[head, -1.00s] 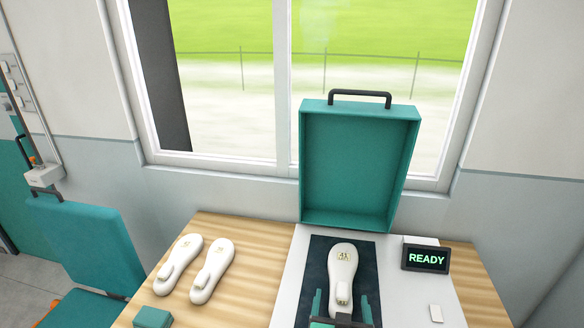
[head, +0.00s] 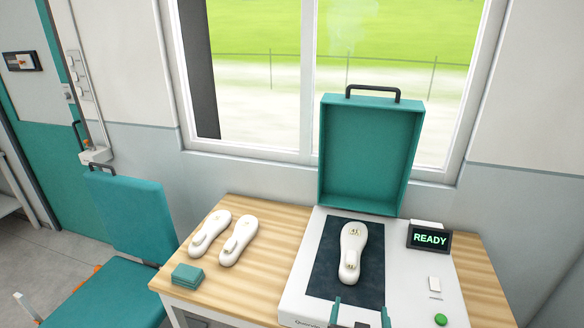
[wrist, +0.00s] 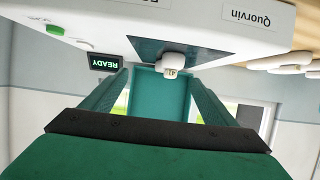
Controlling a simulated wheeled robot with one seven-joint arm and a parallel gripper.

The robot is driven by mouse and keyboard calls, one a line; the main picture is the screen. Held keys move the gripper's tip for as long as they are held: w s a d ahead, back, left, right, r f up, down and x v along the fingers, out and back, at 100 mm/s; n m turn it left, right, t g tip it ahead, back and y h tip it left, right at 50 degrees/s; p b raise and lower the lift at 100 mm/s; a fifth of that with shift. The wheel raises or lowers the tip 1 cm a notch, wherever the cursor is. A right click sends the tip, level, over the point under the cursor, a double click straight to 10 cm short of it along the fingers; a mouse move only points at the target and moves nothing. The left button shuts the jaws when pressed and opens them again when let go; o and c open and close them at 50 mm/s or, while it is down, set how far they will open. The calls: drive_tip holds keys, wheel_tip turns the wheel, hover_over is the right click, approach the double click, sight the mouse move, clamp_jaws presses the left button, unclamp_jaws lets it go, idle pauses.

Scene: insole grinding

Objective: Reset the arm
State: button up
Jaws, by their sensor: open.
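My gripper (head: 361,313) is at the bottom edge of the head view, in front of the grinding machine, with its two fingers apart and nothing between them. In the wrist view my gripper (wrist: 160,85) also shows spread, teal fingers. A white insole form (head: 354,250) lies on the dark pad (head: 322,268) of the white machine (head: 298,293), clear of my fingers. It also shows in the wrist view (wrist: 172,62). The machine's teal lid (head: 368,155) stands open. Its display (head: 430,238) reads READY.
Two more white insole forms (head: 210,232) (head: 238,240) lie on the wooden table (head: 270,235), left of the machine. A teal block (head: 188,275) sits at the table's front left. A teal chair (head: 128,215) stands left of the table. A green button (head: 441,319) is at the machine's front right.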

drive_tip(key=s+a+f+n+t+y, duration=0.1)
drive_tip(key=s+a+f+n, duration=0.1)
drive_tip(key=s+a+f, duration=0.85)
drive_tip(key=s+a+y, duration=0.1)
drive_tip(key=s+a, duration=0.2)
drive_tip(key=s, duration=0.9)
drive_tip(key=s+a+n+t+y, duration=0.1)
drive_tip(key=s+a, duration=0.2)
drive_tip(key=s, duration=0.9)
drive_tip(key=shift+t+y, duration=0.3)
drive_tip(key=shift+a, duration=0.1)
drive_tip(key=shift+c, duration=0.2)
